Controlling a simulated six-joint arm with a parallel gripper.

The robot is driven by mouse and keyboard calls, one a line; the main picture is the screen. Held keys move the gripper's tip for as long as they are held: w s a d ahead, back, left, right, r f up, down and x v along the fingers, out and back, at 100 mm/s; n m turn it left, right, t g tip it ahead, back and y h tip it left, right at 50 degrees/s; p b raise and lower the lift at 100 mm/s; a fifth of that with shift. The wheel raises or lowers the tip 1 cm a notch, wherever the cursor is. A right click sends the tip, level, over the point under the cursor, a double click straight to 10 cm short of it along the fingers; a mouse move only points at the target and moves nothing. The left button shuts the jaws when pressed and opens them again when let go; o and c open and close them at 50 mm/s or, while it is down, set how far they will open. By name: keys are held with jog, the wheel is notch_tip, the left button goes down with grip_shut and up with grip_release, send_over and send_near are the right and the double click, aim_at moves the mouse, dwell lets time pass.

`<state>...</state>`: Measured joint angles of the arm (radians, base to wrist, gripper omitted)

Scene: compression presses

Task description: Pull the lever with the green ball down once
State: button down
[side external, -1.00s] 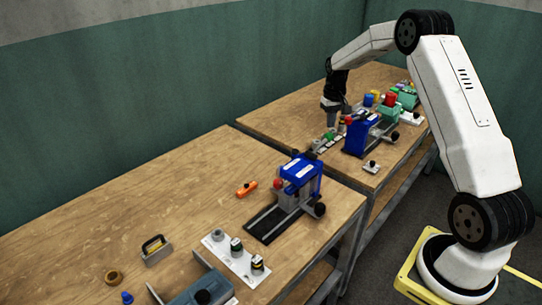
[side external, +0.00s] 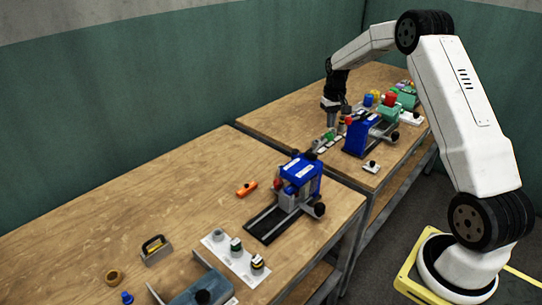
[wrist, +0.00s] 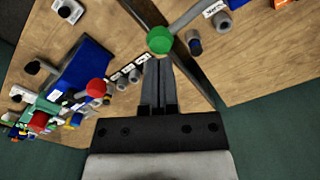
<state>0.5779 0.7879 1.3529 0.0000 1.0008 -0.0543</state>
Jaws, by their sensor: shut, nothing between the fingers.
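The green ball (wrist: 160,40) sits on the end of a grey lever rod (wrist: 186,18) that runs to the upper right in the wrist view. In the side view the green ball (side external: 330,135) is small, near the gap between the tables. My gripper (wrist: 158,64) is shut and empty. Its fingertips appear just short of the green ball in the wrist view; I cannot tell whether they touch it. In the side view my gripper (side external: 333,122) is just above the ball. A blue press (side external: 300,177) stands on the near table.
Another blue press (side external: 360,134) stands on the far table; a red ball (wrist: 96,88) shows beside it in the wrist view. Coloured parts (side external: 390,98) crowd the table behind it.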

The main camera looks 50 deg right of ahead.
aim_at(329, 140)
jog(key=shift+f, duration=3.85)
dwell(0.5)
jog(key=shift+r, duration=6.3)
